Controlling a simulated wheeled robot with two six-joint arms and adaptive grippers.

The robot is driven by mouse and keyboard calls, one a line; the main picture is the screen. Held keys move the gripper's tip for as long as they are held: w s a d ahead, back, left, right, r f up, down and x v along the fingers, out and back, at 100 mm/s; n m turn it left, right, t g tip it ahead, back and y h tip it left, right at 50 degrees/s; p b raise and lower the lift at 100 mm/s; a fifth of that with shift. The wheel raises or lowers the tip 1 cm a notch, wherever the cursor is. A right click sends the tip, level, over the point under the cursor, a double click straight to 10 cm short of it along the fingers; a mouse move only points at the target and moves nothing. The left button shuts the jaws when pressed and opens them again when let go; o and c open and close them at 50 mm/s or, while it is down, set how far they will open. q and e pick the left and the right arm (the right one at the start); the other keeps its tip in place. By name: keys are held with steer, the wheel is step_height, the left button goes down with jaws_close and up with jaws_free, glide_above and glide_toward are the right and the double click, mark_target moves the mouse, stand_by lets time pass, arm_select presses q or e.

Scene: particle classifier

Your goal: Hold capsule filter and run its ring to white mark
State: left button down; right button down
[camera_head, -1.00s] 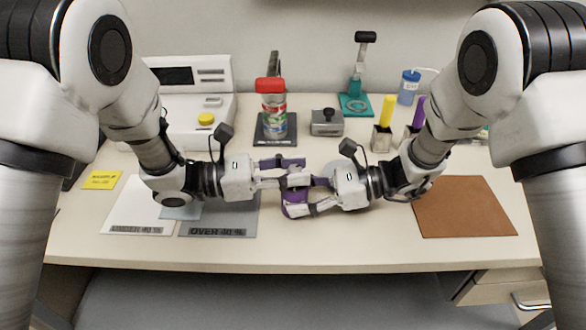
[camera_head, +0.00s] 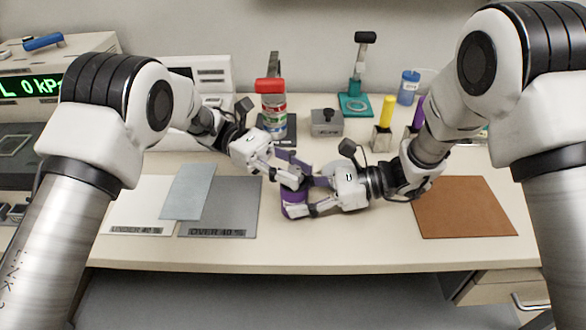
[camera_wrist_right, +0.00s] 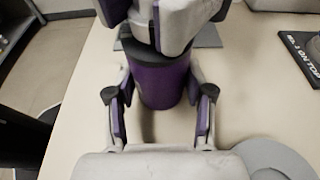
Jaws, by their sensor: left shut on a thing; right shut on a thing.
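The capsule filter (camera_head: 293,211) is a purple cylinder held upright above the middle of the table. It also shows in the right wrist view (camera_wrist_right: 162,85), between the two fingers of my right gripper (camera_wrist_right: 161,98). My right gripper (camera_head: 303,199) is shut on its body from the right. My left gripper (camera_head: 289,179) comes in from the upper left and is shut at the dark top part of the filter, where the ring would be. In the right wrist view its pale body covers the filter's top. I cannot make out the ring's edge or the white mark.
A grey mat marked OVER 40 % (camera_head: 246,221) and a white one marked UNDER 40 % (camera_head: 122,216) lie left, with a pale sheet (camera_head: 188,190) across them. A brown mat (camera_head: 465,208) lies right. A red-topped canister (camera_head: 272,110) and a grey block (camera_head: 327,124) stand behind.

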arm_select(q)
steer(key=shift+r+m+g+y, duration=0.1)
steer(key=shift+m+g+y, duration=0.4)
steer(key=shift+g, duration=0.1)
steer(key=c, duration=0.8)
jaws_free()
steer(key=shift+o, duration=0.2)
